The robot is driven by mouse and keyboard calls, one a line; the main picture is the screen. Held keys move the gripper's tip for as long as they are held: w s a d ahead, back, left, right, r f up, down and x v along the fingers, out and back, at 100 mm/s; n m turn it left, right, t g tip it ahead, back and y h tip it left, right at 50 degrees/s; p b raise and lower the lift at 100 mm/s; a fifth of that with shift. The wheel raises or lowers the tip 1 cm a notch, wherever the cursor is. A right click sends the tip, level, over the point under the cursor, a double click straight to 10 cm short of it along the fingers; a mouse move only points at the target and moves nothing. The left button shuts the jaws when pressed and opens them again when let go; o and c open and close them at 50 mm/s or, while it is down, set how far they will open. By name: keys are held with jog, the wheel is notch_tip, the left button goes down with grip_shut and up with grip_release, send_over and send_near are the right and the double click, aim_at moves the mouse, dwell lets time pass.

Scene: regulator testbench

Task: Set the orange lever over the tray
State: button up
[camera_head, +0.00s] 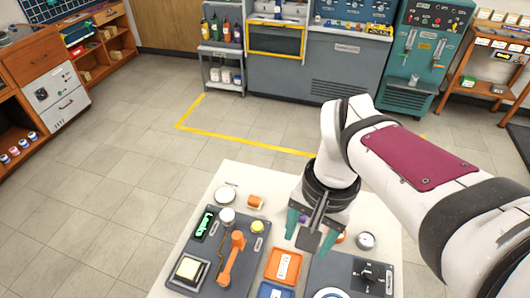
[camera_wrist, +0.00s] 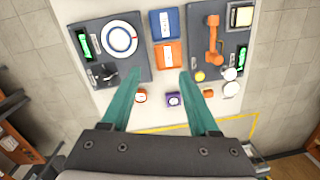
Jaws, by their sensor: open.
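The orange lever (camera_head: 232,260) is on the dark grey panel left of the trays in the head view. In the wrist view the lever (camera_wrist: 213,38) shows at the upper right, with a wide end and a longer bar. An orange tray (camera_head: 272,278) with a white label lies right of that panel, with a blue tray (camera_head: 263,292) beside it. The wrist view shows the orange tray (camera_wrist: 158,61) and blue tray (camera_wrist: 156,31) between two panels. My gripper (camera_head: 309,243) is open and empty above the table, apart from the lever; its teal fingers (camera_wrist: 158,72) also show in the wrist view.
The lever's panel (camera_head: 205,255) also carries a green display, a pale square button and knobs. A second panel (camera_head: 330,272) on the right has a black handle and a white round dial. Small round items, including an orange one (camera_head: 255,202), stand along the table's far side.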

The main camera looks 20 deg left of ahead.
jog(key=w+a+n, duration=0.1)
jog(key=w+a, duration=0.3)
jog(key=a, duration=0.3)
jog(key=n, duration=0.2)
send_over(237, 235)
notch_tip(237, 235, down, 2)
jog(key=shift+t+h, duration=0.3)
jog(key=shift+h, duration=0.1)
notch_tip(237, 235, down, 16)
jog(key=shift+f, duration=0.1)
grip_shut()
